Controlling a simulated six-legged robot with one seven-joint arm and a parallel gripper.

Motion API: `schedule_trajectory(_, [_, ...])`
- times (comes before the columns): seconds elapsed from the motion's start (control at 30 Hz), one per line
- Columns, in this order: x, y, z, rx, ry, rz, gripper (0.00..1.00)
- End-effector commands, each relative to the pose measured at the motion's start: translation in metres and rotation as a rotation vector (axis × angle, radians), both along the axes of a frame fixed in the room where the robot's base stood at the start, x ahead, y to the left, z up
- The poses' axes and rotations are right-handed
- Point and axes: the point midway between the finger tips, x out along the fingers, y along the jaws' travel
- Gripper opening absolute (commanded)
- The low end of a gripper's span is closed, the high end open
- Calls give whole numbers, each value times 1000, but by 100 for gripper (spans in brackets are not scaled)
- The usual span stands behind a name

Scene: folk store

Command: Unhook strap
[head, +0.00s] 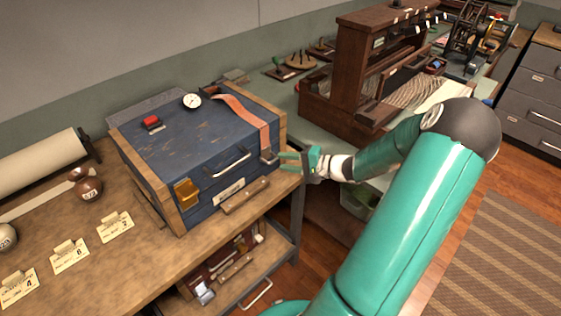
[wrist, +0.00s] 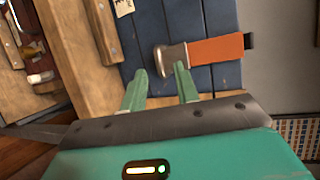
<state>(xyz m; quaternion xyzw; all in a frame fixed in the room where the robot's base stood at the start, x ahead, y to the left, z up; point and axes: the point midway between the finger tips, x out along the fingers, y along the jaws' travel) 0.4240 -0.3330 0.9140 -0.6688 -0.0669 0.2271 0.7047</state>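An orange strap (head: 243,119) runs across the top of a blue wooden chest (head: 190,150) and down over its right front edge. In the wrist view the strap (wrist: 215,50) ends in a metal buckle (wrist: 171,58) lying against the blue boards (wrist: 148,32). My gripper (head: 284,161) is at the chest's right front corner, close to the strap's lower end. In the wrist view my gripper (wrist: 160,80) has its two green fingers apart with nothing between them. The buckle lies just beyond the fingertips, nearer the right finger.
The chest stands on a wooden bench (head: 130,250) with a brass latch (head: 186,192), a metal handle (head: 231,165), a red button (head: 152,122) and a dial (head: 192,100). A lower shelf holds tools. A wooden loom (head: 350,70) stands to the right, behind my arm.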

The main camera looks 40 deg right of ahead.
Motion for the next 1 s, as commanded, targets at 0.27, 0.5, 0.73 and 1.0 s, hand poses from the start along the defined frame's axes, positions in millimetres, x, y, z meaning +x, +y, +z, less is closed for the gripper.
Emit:
schedule_trajectory(0.27, [21,11,-5,1,1,1,31])
schedule_trajectory(0.5, [22,11,-5,0,1,0,29])
schedule_trajectory(0.73, [21,11,-5,0,1,0,0])
schedule_trajectory(1.0, [20,11,-4,-1,8,0,0])
